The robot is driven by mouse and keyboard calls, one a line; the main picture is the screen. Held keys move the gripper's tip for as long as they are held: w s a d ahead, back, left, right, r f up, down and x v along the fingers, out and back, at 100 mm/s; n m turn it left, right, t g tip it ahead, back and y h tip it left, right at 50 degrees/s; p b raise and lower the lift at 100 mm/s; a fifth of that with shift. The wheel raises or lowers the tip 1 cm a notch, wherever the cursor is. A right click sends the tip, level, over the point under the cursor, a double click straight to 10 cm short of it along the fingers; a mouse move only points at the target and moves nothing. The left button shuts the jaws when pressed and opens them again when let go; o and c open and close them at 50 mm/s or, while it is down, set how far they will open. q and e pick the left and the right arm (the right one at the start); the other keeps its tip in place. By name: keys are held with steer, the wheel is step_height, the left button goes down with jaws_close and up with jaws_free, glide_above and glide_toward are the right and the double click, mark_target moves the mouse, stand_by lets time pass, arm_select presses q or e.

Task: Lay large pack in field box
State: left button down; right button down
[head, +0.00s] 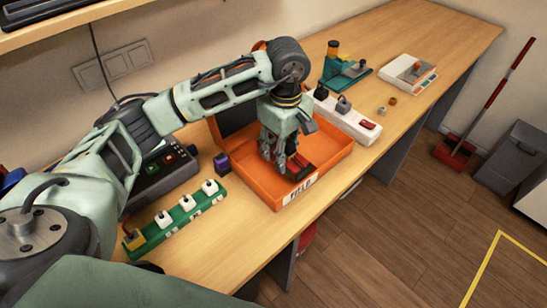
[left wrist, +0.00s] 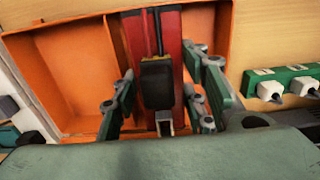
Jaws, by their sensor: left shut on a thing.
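The orange field box (head: 330,152) stands open on the bench, with a "FIELD" label on its front wall. My left gripper (head: 281,166) reaches down into it from above. The large pack (head: 299,165) is a red block with dark parts, low inside the box by the front wall. My right gripper is not in view.
A green strip with white plugs (head: 178,215) lies left of the box, near a small purple block (head: 222,164) and a dark device (head: 160,180). A white power strip (head: 345,118) lies behind right. A scale (head: 410,73) stands farther back. The bench's front edge is close.

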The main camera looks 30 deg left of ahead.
mark_target(273, 173)
arm_select(q)
steer(key=shift+s+a+f, duration=0.2)
steer(key=shift+a+f, duration=0.15)
steer(key=shift+a, duration=0.3)
steer(key=shift+s+a+f, duration=0.2)
steer(key=shift+a+f, duration=0.15)
steer(key=shift+a, duration=0.25)
step_height(273, 173, down, 4)
steer(key=shift+r+p, duration=0.2)
steer(key=shift+p, duration=0.85)
steer(key=shift+f, duration=0.25)
steer(key=shift+f, duration=0.2)
steer(key=c, duration=1)
jaws_free()
steer(key=shift+c, duration=0.2)
